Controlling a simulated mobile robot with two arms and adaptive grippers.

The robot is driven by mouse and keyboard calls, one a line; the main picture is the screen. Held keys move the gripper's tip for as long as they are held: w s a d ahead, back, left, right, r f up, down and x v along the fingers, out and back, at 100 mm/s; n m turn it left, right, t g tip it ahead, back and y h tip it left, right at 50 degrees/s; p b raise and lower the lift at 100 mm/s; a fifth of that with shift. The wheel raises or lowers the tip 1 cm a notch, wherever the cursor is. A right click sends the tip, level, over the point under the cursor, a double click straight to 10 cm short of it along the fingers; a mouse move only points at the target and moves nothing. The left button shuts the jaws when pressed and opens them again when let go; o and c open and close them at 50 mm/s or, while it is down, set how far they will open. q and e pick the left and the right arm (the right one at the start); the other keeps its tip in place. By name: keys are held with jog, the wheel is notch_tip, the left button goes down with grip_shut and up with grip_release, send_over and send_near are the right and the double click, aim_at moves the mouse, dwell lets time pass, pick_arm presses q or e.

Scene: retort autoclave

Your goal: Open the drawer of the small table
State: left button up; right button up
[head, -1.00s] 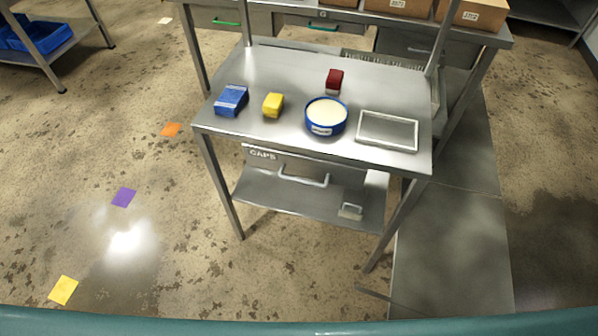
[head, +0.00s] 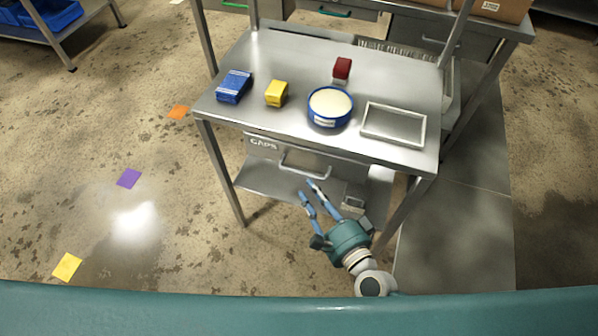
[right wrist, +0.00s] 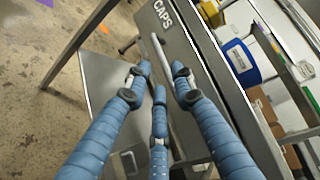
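The small steel table (head: 290,60) has a drawer (head: 262,153) marked CAPS under its top. The drawer looks shut. Its bar handle (head: 305,170) runs across the front; in the right wrist view the pale handle (right wrist: 163,58) lies just beyond the fingertips. My right gripper (head: 308,188) is open, its blue fingers spread and pointing at the handle, just below it in the head view. In the right wrist view the gripper (right wrist: 160,78) holds nothing, and I cannot tell whether a finger touches the handle. My left gripper is not in view.
On the tabletop are a blue box (head: 234,86), a yellow box (head: 276,93), a red box (head: 342,69), a blue round tub (head: 330,107) and a shallow metal tray (head: 394,123). A lower shelf (head: 262,181) lies beneath the drawer.

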jog(key=x, duration=0.8)
jog(key=shift+b, duration=0.35)
jog(key=shift+c, duration=0.3)
grip_shut()
